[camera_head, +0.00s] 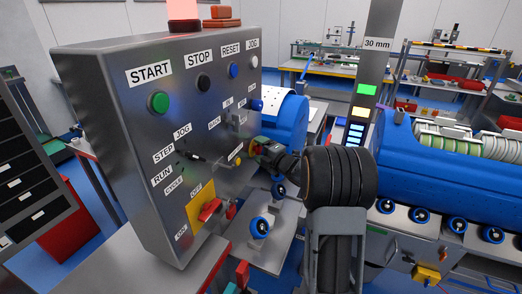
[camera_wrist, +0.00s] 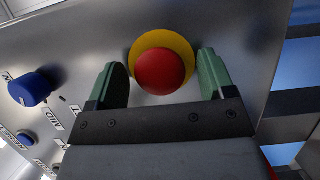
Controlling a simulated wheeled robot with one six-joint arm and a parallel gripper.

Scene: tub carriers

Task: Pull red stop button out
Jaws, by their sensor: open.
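The red stop button (camera_wrist: 163,73) is a round red mushroom head on a yellow ring (camera_wrist: 143,48), set in the grey metal panel. In the wrist view it sits between the two green fingers of my gripper (camera_wrist: 162,78). The fingers are open, one on each side, with a gap between each and the red head. In the head view my gripper (camera_head: 256,149) is at the right edge of the control panel (camera_head: 110,165). The button is largely hidden behind the gripper there.
A blue selector knob (camera_wrist: 31,88) is left of the gripper in the wrist view. The panel also carries a green START button (camera_head: 158,102), a black STOP button (camera_head: 203,82) and a red-handled switch (camera_head: 210,209). A blue machine (camera_head: 430,160) stands to the right.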

